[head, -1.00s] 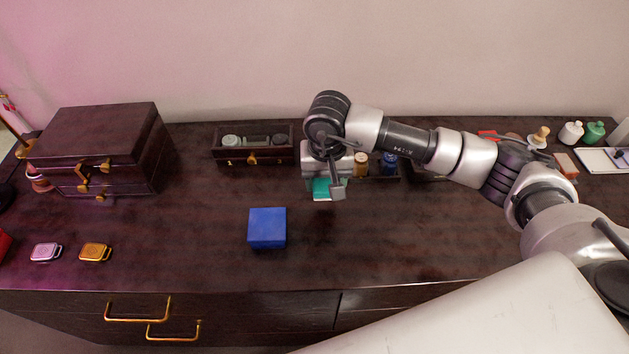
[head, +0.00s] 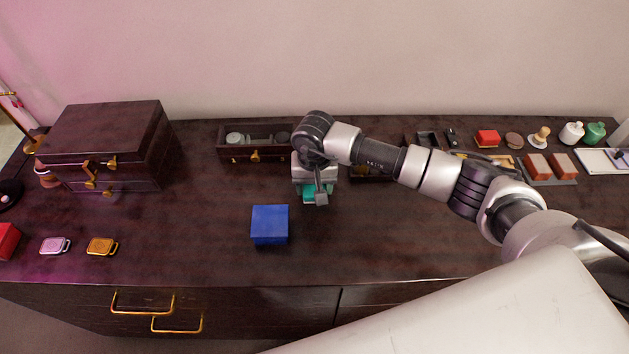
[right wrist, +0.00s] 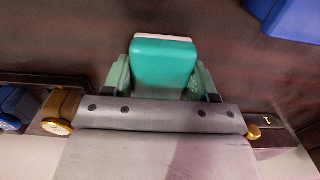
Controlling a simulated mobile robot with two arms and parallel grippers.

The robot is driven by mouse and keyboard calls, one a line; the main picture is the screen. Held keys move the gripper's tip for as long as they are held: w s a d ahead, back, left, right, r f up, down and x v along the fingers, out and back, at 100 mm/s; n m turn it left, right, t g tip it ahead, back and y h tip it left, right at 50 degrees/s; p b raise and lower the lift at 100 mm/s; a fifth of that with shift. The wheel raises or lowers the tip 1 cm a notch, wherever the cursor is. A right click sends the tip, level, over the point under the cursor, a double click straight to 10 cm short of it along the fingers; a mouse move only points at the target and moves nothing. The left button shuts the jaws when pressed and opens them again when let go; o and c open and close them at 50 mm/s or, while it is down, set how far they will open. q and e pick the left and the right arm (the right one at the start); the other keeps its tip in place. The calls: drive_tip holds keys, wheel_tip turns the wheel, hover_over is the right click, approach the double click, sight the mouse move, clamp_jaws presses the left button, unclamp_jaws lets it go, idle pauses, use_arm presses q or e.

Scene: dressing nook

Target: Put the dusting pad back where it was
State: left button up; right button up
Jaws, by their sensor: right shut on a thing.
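A teal block with a pale edge, which I take for the dusting pad (right wrist: 163,62), is between the fingers of my right gripper (right wrist: 163,78). In the head view the pad (head: 308,192) shows only in part under my right gripper (head: 316,192); the wrist hides the rest. The right gripper is shut on it, over the dresser top (head: 210,215), behind and to the right of the blue box (head: 270,224). I cannot tell whether the pad touches the dresser. My left gripper is out of view.
An open drawer-like box (head: 255,155) stands behind, to the left of my wrist. A dark chest (head: 105,140) stands at the left. A tray (head: 545,181) with two reddish-brown blocks, a red box (head: 488,137) and bottles (head: 572,132) are at the right. The front middle is clear.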

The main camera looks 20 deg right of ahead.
drive_tip(key=shift+f, duration=0.25)
drive_tip(key=o, duration=0.9)
drive_tip(key=shift+r, duration=0.1)
drive_tip(key=shift+r, duration=0.2)
drive_tip(key=shift+w+r, duration=0.1)
drive_tip(key=shift+r, duration=0.3)
wheel_tip(320, 180, up, 11)
drive_tip(key=shift+r+b, duration=0.1)
drive_tip(key=shift+b, duration=0.95)
